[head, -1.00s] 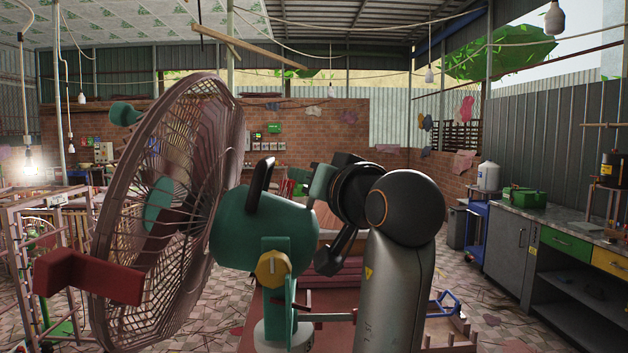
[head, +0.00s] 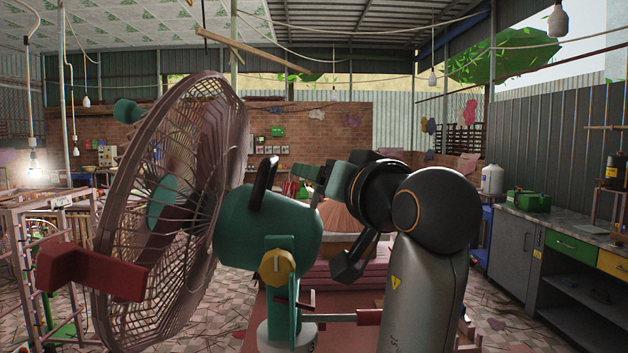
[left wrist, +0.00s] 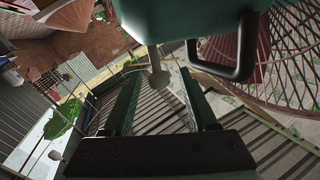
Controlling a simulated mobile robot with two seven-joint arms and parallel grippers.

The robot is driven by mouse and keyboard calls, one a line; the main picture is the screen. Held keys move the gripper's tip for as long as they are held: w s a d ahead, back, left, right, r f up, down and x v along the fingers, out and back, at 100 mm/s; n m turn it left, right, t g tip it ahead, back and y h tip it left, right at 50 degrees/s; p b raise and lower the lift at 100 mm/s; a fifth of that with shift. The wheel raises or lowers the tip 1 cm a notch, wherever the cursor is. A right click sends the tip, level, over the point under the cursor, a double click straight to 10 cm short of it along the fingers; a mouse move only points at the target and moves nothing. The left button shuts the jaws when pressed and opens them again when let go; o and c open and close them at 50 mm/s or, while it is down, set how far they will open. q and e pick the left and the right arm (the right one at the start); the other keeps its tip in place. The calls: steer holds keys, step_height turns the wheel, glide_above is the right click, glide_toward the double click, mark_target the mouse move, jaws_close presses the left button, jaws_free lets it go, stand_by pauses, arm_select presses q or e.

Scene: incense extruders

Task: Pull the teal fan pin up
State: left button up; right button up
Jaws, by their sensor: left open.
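The fan has a pinkish wire cage (head: 190,190), a teal motor housing (head: 265,228), a black handle (head: 264,183) and a yellow knob (head: 277,263). In the left wrist view, a short pin with a grey-green rounded head (left wrist: 158,78) stands out from the teal housing (left wrist: 185,20). It appears between the finger lines of my left gripper (left wrist: 157,88), which is open and empty. In the head view my left gripper (head: 312,174) is behind and above the housing's rear end, and the pin is hard to make out there. My right gripper is not in view.
The black handle (left wrist: 240,62) and the cage (left wrist: 290,60) are close to my left gripper in the left wrist view. A workbench (head: 560,235) with a green box (head: 529,201) runs along the right.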

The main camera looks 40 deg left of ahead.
arm_select(q)
steer(key=b+v, duration=0.1)
steer(key=v, duration=0.8)
steer(key=shift+d+b, duration=0.3)
steer(key=shift+b, duration=0.1)
steer(key=shift+s, duration=0.1)
